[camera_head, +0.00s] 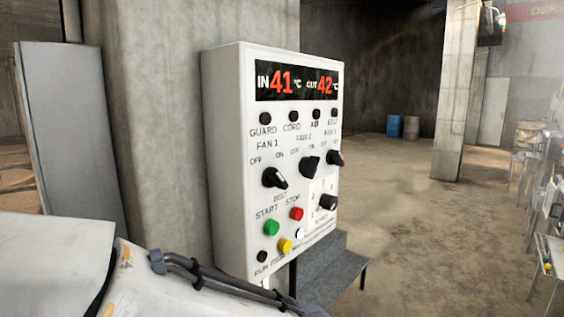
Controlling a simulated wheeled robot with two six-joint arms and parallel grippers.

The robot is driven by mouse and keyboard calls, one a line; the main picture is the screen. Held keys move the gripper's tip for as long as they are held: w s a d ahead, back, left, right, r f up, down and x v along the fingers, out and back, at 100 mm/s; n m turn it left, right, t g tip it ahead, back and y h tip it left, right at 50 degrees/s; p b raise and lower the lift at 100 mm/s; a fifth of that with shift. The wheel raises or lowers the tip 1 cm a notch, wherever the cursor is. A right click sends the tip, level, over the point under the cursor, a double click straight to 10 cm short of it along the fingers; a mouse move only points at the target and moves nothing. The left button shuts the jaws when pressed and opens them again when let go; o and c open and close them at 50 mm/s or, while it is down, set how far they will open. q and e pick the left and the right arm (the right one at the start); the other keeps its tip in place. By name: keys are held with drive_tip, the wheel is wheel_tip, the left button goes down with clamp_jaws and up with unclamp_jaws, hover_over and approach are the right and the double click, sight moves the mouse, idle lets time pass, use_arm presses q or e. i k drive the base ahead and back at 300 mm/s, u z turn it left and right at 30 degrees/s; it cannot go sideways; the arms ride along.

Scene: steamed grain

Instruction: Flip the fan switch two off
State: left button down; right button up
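A white control box (224,150) stands in the middle of the head view, with a red display reading IN 41 and OUT 42. The fan 2 switch (310,167) is a black rotary knob in the middle of the upper knob row, under the FAN 2 label. Its exact pointing is too small to tell. The fan 1 knob (275,178) is to its left, tilted towards the lower right. A third black knob (335,158) is to its right. Neither gripper shows in this view, and nothing touches the knobs.
Below the knobs are a green button (272,228), a red button (296,214), a yellow button (285,246) and another black knob (328,202). A concrete pillar (145,120) rises behind the box. A grey step (335,275) is at its lower right. Open floor lies to the right.

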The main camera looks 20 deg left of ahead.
sight(308, 167)
drive_tip(key=k, duration=0.5)
drive_tip(key=u, duration=1.4)
drive_tip(key=i, duration=0.9)
drive_tip(key=z, duration=2)
